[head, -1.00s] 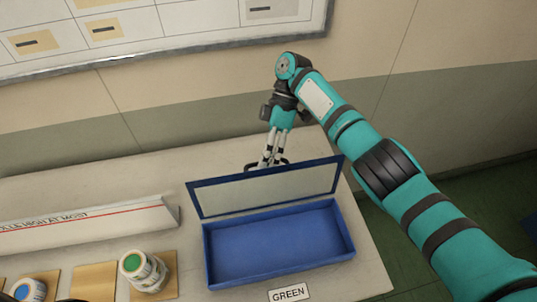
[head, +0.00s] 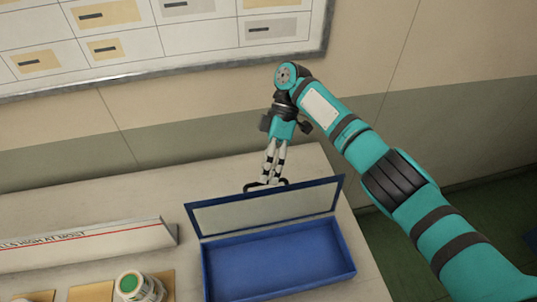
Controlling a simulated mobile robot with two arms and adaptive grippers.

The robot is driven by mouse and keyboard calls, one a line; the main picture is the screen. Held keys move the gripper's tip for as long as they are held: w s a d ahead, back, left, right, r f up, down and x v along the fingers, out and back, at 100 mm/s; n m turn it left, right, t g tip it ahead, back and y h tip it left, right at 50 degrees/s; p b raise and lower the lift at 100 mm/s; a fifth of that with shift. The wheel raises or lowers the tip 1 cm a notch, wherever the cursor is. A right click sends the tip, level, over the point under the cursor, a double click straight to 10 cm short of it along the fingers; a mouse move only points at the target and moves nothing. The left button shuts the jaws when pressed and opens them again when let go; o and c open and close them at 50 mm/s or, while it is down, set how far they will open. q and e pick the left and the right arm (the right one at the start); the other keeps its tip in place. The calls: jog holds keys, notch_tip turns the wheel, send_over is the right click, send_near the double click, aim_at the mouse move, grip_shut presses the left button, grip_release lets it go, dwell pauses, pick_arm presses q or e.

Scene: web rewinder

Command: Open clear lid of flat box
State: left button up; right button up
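The flat blue box (head: 278,265) sits at the right end of the table, with an empty blue inside. Its clear lid (head: 262,210), in a blue frame, stands raised along the box's back edge, tilted up. My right gripper (head: 266,183) points down just behind the lid's top edge, at the dark handle (head: 252,187). The fingers look close together, but the lid partly hides the tips, so I cannot tell whether they grip the handle. My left gripper is not in view.
A white sign rail (head: 90,247) with a red line lies left of the box. A green-topped can (head: 136,286) stands on a tan square at the front. A framed board (head: 160,35) hangs on the wall behind. The table is clear behind the rail.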

notch_tip(320, 180, up, 7)
dwell(0.3)
dwell(0.5)
